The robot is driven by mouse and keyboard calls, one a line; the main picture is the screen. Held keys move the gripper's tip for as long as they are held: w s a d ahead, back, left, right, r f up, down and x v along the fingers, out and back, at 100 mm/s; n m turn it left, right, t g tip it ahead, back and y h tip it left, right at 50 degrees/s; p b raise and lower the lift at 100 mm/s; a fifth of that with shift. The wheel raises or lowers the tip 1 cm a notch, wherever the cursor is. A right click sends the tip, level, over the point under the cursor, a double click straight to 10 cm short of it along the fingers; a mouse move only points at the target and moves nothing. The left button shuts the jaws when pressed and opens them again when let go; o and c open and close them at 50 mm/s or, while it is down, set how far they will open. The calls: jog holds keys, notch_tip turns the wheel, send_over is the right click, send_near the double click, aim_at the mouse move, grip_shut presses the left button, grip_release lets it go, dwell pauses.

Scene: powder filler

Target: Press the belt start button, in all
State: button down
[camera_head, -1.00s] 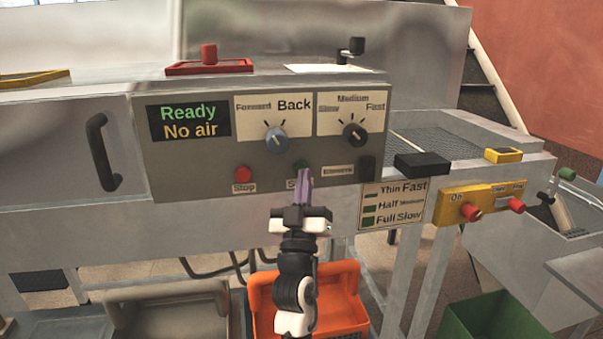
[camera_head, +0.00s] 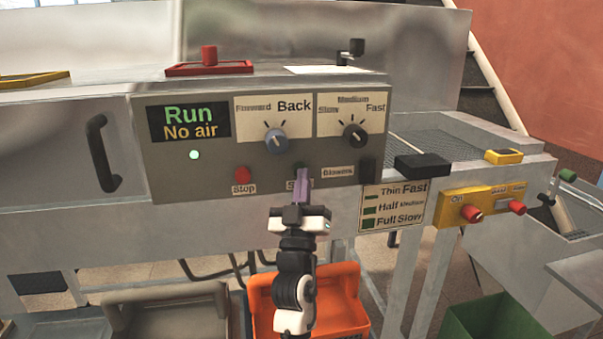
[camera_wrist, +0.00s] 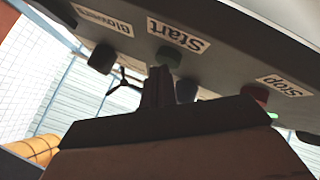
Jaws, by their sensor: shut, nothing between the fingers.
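The green start button (camera_head: 298,166) is on the lower part of the grey control panel (camera_head: 215,175), mostly hidden behind my fingers in the head view. In the wrist view the green start button (camera_wrist: 168,57) sits beside its "Start" label, close to my fingertips. My gripper (camera_head: 303,172) is shut and empty, its fingers at the button; it also shows in the wrist view (camera_wrist: 158,72). I cannot tell whether the tips touch the button. The display (camera_head: 188,122) reads "Run" and "No air". A green lamp (camera_head: 195,155) is lit below it.
The red stop button (camera_head: 242,173) is left of the start button, and the black blowers switch (camera_head: 367,170) is to its right. Two knobs, one grey-blue (camera_head: 276,141) and one black (camera_head: 354,136), are above. An orange crate (camera_head: 345,315) stands below the panel.

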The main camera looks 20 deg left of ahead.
jog(key=shift+w+a, duration=0.1)
dwell(0.5)
jog(key=shift+s+d, duration=0.55)
jog(key=shift+s, duration=0.2)
jog(key=shift+s+d+p, duration=0.4)
jog(key=shift+s+d, duration=0.3)
jog(key=shift+s, duration=0.35)
jog(key=shift+s+d+p, duration=0.4)
jog(key=shift+s+d, duration=0.3)
jog(key=shift+s, duration=0.3)
